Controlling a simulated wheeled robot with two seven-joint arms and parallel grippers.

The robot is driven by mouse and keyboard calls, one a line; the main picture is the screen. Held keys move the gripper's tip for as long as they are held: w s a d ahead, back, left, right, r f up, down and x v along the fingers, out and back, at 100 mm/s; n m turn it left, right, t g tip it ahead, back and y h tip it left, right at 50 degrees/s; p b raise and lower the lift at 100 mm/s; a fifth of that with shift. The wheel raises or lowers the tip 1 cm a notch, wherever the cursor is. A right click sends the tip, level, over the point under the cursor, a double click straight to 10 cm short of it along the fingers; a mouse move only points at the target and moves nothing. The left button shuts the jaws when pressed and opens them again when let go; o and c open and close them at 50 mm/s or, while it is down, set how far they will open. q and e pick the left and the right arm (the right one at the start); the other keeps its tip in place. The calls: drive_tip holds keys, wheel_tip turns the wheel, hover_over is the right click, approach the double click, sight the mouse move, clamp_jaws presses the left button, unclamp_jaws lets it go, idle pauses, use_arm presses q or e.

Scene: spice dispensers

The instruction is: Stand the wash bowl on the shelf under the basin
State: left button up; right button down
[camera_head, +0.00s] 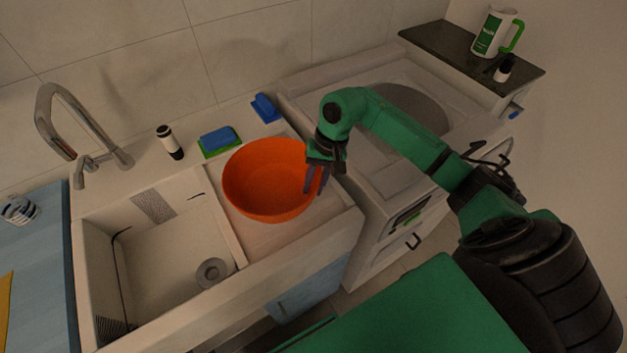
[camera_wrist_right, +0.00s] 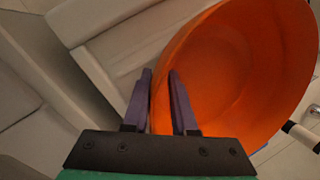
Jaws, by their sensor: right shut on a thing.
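The orange wash bowl (camera_head: 262,182) is upright at the right end of the basin unit, over the flat drainboard beside the basin (camera_head: 165,240). I cannot tell whether its base touches that surface. My right gripper (camera_head: 317,182) is shut on the bowl's right rim, one finger on each side of the wall. In the right wrist view the purple-grey fingers (camera_wrist_right: 161,100) pinch the wall of the bowl (camera_wrist_right: 235,70). A blue front (camera_head: 310,287) shows under the basin; the shelf itself is not clearly seen. My left gripper is out of view.
Behind the bowl lie a blue-green sponge (camera_head: 217,139) and a blue brush or block (camera_head: 266,107). A dark bottle with a white band (camera_head: 170,142) and the tap (camera_head: 85,125) stand farther left. A washing machine (camera_head: 385,215) stands right of the basin unit.

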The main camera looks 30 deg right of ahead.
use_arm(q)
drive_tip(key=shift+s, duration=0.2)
use_arm(e)
drive_tip(key=shift+f, duration=0.1)
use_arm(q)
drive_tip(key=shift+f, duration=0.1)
use_arm(e)
drive_tip(key=shift+w, duration=0.1)
drive_tip(key=shift+f+b, duration=0.2)
drive_tip(key=shift+b, duration=0.15)
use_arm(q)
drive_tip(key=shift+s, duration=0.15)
use_arm(e)
drive_tip(key=c, duration=0.7)
unclamp_jaws()
drive_tip(key=shift+r, duration=0.1)
